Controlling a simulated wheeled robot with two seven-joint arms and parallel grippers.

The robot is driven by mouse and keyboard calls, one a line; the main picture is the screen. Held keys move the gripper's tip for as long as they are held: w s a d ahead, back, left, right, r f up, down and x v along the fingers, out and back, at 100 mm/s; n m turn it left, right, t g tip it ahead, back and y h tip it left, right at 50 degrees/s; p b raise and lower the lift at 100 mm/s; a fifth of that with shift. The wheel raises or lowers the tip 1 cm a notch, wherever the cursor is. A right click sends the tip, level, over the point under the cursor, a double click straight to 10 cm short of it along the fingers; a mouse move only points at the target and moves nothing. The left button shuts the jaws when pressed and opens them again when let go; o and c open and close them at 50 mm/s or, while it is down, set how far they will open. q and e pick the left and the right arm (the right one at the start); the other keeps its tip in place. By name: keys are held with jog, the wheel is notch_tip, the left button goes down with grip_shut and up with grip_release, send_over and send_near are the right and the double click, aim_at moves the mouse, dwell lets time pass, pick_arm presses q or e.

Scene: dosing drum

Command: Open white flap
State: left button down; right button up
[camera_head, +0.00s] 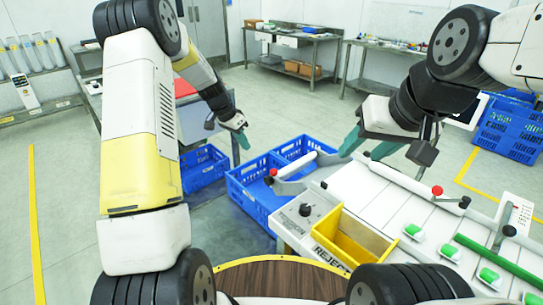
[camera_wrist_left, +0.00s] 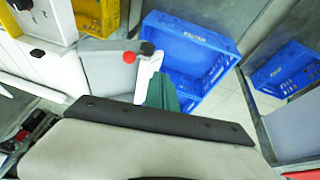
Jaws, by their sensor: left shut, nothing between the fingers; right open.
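A white bar-like flap (camera_head: 297,165) with a red knob (camera_head: 273,172) sits on a grey plate at the machine's left end. In the left wrist view the red knob (camera_wrist_left: 147,48) and the flap's white edge (camera_wrist_left: 148,72) show beside the grey plate (camera_wrist_left: 108,72). I cannot tell for certain whether this is the named flap; a second white bar (camera_head: 412,180) with a red knob lies further right. My left gripper (camera_head: 243,138) is shut and empty, left of and apart from the flap. My right gripper (camera_head: 368,146) is open and empty above the machine.
Blue crates (camera_head: 250,185) stand left of and behind the machine, below my left gripper. A yellow REJECT bin (camera_head: 352,242) sits at the machine's front. Green-and-white pieces (camera_head: 413,231) lie on the white top (camera_head: 370,200). A round wooden top (camera_head: 285,280) is nearest me.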

pick_arm(q)
notch_tip(320, 180, up, 3)
jog(key=s+d, duration=0.1)
jog(key=d, duration=0.1)
jog(key=h, duration=0.1)
send_near(276, 174)
notch_tip(276, 174, down, 5)
jog(key=w+d, duration=0.1)
jog(key=w, duration=0.2)
jog(key=shift+s+d+f+g, duration=0.15)
jog(key=shift+d+f+g, duration=0.1)
jog(key=shift+f+g, duration=0.15)
jog(key=shift+s+d+y, duration=0.25)
jog(key=shift+y, duration=0.05)
dwell(0.3)
jog(key=shift+s+d+f+t+y, duration=0.35)
jog(key=shift+s+d+t+y, duration=0.35)
jog(key=shift+t, duration=0.2)
jog(key=shift+s+d+f, duration=0.85)
jog(key=shift+f, duration=0.15)
